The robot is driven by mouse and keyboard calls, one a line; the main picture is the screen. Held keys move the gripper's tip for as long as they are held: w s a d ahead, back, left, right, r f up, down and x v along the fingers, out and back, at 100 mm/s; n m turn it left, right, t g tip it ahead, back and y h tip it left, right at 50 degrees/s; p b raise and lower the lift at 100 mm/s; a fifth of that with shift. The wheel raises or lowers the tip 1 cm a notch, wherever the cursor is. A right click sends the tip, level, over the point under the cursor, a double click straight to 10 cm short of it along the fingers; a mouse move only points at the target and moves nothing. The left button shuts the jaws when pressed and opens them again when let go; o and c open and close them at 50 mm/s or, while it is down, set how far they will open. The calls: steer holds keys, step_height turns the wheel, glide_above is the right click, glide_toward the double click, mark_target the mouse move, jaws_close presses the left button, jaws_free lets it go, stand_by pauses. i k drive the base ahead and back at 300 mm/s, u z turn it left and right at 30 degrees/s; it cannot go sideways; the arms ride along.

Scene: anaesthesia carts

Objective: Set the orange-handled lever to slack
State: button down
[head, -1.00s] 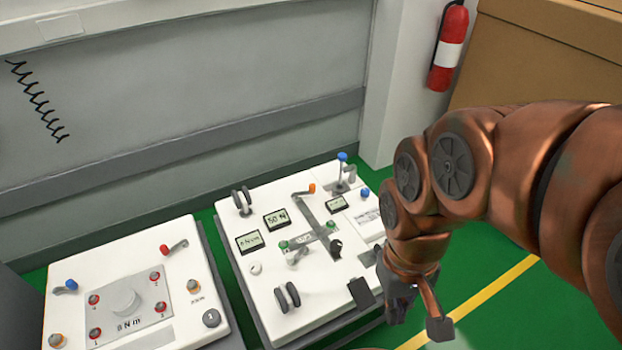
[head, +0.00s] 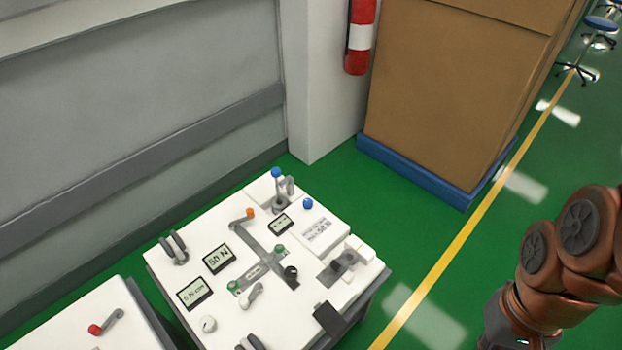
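The orange-handled lever (head: 250,213) is on the white cart top (head: 215,234), near its back edge in the head view. Its short grey arm lies low, with the orange knob at the right end, close to the upper end of a grey slotted track. I cannot read a slack marking beside it. My gripper (head: 496,338) is at the bottom right, well to the right of the cart and apart from the lever. The picture's lower edge cuts it off, so its fingertips are hidden and its opening cannot be judged.
The cart top also holds a blue-knobbed upright lever (head: 276,174), a blue knob (head: 308,203), green knobs, small displays (head: 218,258) and a black block (head: 329,318). A second cart (head: 75,321) stands left.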

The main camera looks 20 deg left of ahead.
mark_target(250, 213)
steer(key=z, duration=0.95)
steer(key=i, duration=2.45)
steer(key=u, duration=2.75)
steer(key=i, duration=2.2)
